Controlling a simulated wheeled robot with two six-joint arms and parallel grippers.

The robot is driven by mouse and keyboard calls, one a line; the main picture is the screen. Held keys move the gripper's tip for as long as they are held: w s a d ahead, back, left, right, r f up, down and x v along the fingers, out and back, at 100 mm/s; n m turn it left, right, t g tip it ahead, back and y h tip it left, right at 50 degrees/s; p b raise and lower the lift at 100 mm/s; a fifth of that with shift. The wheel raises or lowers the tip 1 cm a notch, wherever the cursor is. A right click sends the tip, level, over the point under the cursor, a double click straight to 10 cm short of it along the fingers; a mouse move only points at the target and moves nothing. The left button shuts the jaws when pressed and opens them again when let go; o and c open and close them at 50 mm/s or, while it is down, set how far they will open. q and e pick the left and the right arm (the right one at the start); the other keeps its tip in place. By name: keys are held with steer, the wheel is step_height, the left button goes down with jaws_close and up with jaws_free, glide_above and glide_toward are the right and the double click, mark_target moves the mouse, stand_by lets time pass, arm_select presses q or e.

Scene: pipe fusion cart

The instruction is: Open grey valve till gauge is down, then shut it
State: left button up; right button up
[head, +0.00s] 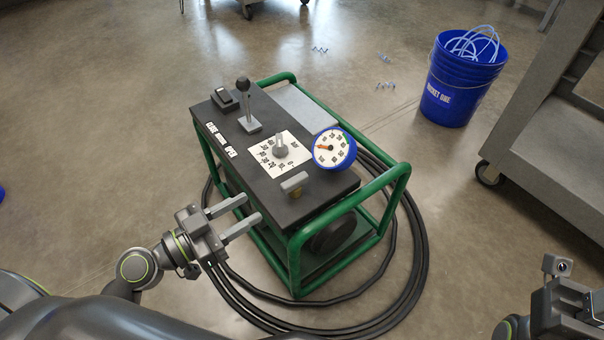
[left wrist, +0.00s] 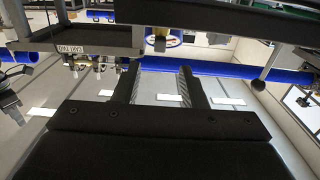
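The grey valve (head: 294,182) is a light grey bar handle on a brass-coloured stem at the cart top's near edge. The blue gauge (head: 334,148), with a white face, stands just behind and right of it. Its orange-red needle points left; the numbers are too small to read surely. My left gripper (head: 254,207) is open and empty, left of and nearer than the valve, apart from it and beside the cart's near-left side. Its spread fingers also show in the left wrist view (left wrist: 162,85). My right wrist shows at the lower right, but its fingers are not visible.
The cart's green frame (head: 401,181) surrounds the black top. A black-knobbed lever (head: 246,105) and a grey knob (head: 281,146) on a white scale stand behind the valve. Black hoses (head: 413,250) loop on the floor. A blue bucket (head: 461,85) stands back right.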

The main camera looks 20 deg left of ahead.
mark_target(307, 175)
arm_select(q)
steer(key=x, duration=1.4)
steer(key=shift+c, duration=0.5)
jaws_close()
